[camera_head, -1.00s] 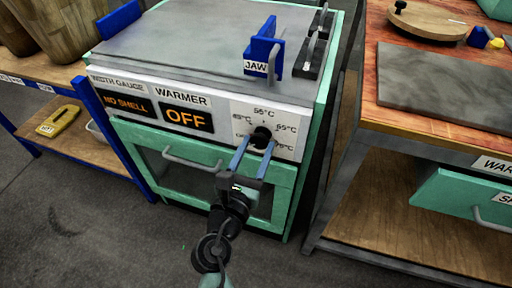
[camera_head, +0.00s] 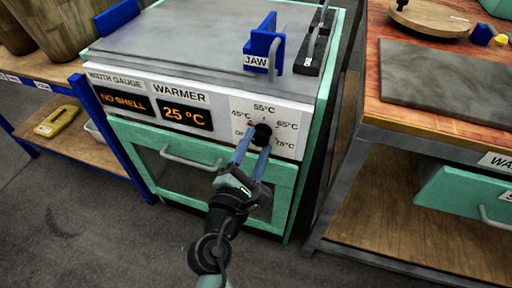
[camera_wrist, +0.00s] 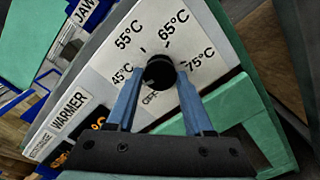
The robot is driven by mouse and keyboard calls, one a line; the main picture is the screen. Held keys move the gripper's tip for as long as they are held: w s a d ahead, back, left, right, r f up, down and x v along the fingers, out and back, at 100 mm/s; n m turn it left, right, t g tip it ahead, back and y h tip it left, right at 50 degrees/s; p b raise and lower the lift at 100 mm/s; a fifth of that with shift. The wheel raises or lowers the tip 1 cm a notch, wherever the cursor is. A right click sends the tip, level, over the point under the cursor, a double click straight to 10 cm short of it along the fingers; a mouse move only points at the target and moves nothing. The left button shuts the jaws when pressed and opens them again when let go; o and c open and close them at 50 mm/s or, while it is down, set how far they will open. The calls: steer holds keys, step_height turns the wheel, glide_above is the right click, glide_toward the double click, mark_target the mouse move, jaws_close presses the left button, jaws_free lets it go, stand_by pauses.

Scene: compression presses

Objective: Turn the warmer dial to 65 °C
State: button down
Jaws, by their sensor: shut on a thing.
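The warmer dial (camera_head: 262,133) is a black round knob on the white front panel, and it also shows in the wrist view (camera_wrist: 159,71). Around it are the marks OFF, 45 °C, 55 °C, 65 °C (camera_wrist: 173,25) and 75 °C. I cannot tell clearly where its pointer stands. The warmer display (camera_head: 186,112) reads 25 °C in orange. My gripper (camera_head: 256,146) is shut on the dial, with one blue finger on each side of it. In the wrist view the gripper is rolled relative to the panel, and the fingers partly cover the dial's sides.
The width gauge display (camera_head: 124,101) reads NO SHELL. Below the panel is a green door with a grey handle (camera_head: 190,160). A blue jaw block (camera_head: 262,48) stands on the machine's top. A wooden workbench (camera_head: 400,120) stands close on the right.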

steer(key=m+b, duration=0.2)
steer(key=m, duration=0.4)
steer(key=shift+f+b, duration=0.2)
steer(key=shift+b, duration=0.15)
steer(key=m+b, duration=0.3)
steer(key=m, duration=0.3)
steer(key=shift+m, duration=0.4)
steer(key=m+b, duration=0.2)
steer(key=m, duration=0.1)
steer(key=shift+m, duration=0.3)
steer(key=m+b, duration=0.2)
steer(key=m, duration=0.1)
steer(key=shift+m, duration=0.3)
steer(key=m+b, duration=0.3)
steer(key=m, duration=0.3)
steer(key=shift+r+b, duration=0.1)
steer(key=shift+b, duration=0.3)
steer(key=shift+c, duration=1.4)
jaws_free()
steer(key=shift+r, duration=0.1)
